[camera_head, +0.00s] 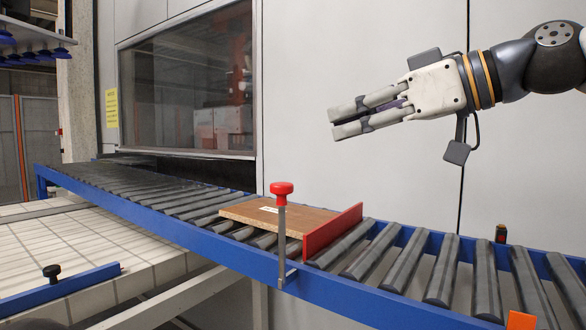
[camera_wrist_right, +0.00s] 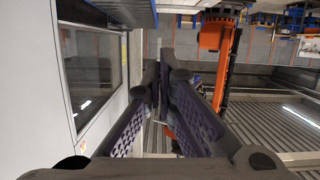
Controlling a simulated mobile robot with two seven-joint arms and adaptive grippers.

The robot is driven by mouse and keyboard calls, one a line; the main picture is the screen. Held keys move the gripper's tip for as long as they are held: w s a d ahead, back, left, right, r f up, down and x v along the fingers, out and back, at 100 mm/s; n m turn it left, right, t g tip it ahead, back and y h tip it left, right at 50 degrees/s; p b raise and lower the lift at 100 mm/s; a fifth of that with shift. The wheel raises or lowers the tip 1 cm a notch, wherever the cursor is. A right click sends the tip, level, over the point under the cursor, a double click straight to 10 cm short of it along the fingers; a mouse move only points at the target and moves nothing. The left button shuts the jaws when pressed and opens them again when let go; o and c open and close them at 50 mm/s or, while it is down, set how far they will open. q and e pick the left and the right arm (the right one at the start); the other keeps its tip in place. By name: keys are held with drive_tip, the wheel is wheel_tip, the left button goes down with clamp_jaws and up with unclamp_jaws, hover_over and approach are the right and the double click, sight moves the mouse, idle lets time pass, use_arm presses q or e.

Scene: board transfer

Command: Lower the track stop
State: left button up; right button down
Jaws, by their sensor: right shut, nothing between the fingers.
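The track stop is a red plate (camera_head: 333,231) standing up across the roller conveyor. A red knob (camera_head: 282,188) on an upright grey rod (camera_head: 282,240) stands at the near blue rail beside it. A brown board (camera_head: 300,221) with a small white label lies flat on the rollers, its right end at the red plate. My right gripper (camera_head: 333,123) is shut and empty, above and behind the plate, well apart from the knob. In the right wrist view its fingers (camera_wrist_right: 162,90) come together with nothing between them. My left gripper is not in view.
The roller conveyor (camera_head: 400,258) with blue rails runs from the window at the back left to the front right. A small dark post (camera_head: 501,233) stands at its far rail, and an orange piece (camera_head: 522,321) at the near edge. A pale slatted surface (camera_head: 70,245) lies at left.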

drive_tip(key=shift+s+r, duration=0.1)
drive_tip(key=shift+r, duration=0.15)
hover_over(292, 188)
drive_tip(key=f, duration=0.3)
drive_tip(key=shift+a+f, duration=0.2)
drive_tip(key=shift+a, duration=0.05)
wheel_tip(292, 188, down, 2)
drive_tip(key=shift+s+d+f, duration=0.1)
drive_tip(key=shift+s+d, duration=0.05)
drive_tip(key=shift+f, duration=0.55)
drive_tip(key=shift+f, duration=0.1)
